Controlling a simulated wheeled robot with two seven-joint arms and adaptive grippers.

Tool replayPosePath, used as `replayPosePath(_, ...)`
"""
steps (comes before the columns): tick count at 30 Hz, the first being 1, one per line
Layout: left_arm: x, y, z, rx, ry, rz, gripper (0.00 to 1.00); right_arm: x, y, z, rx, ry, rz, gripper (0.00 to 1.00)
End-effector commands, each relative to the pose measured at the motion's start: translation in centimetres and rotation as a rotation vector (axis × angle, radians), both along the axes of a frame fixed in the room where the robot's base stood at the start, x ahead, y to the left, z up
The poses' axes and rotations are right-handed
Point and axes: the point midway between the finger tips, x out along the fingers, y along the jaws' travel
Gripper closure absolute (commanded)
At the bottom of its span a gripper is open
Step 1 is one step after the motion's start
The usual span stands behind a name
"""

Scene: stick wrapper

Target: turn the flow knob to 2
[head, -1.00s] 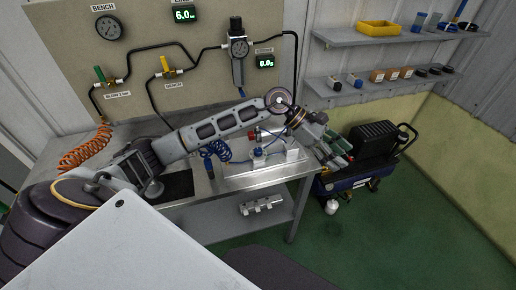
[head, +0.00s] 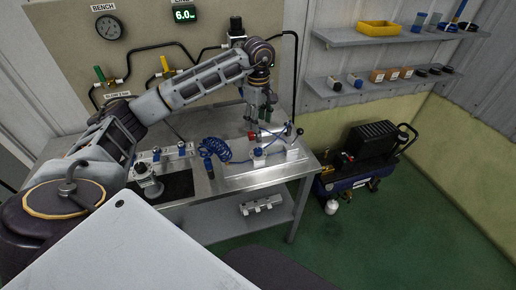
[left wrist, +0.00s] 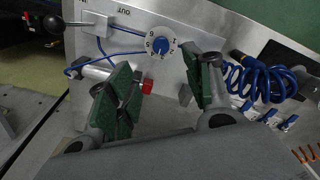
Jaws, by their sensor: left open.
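The flow knob (left wrist: 160,46) is a blue knob on a round white dial with numbers, on a pale panel in the left wrist view. Its exact setting is too small to read surely. In the head view it is the blue cap on a white base (head: 258,153) at the bench's right part. My left gripper (head: 262,116) hangs over the back of that panel, pointing down. In the left wrist view its green-padded fingers (left wrist: 167,78) are apart and empty, with the dial beyond and between their tips. My right gripper is not in view.
A black-ball lever (left wrist: 53,24) stands at one panel end, a blue coiled hose (left wrist: 262,80) at the other. A compressor (head: 365,160) stands right of the bench (head: 235,185).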

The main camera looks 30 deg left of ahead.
Motion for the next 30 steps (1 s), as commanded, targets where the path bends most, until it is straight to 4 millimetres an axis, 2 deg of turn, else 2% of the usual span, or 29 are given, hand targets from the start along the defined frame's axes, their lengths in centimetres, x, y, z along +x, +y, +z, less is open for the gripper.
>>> replayPosePath(17,0.0,0.3,-0.5,0.008,0.004,0.000,0.49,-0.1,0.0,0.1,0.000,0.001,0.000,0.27)
replayPosePath(23,-0.1,0.2,-2.1,0.008,0.006,0.000,0.49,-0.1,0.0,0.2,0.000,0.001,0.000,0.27)
replayPosePath(30,-0.1,0.3,-5.0,0.008,0.007,0.001,0.49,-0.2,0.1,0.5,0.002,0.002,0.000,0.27)
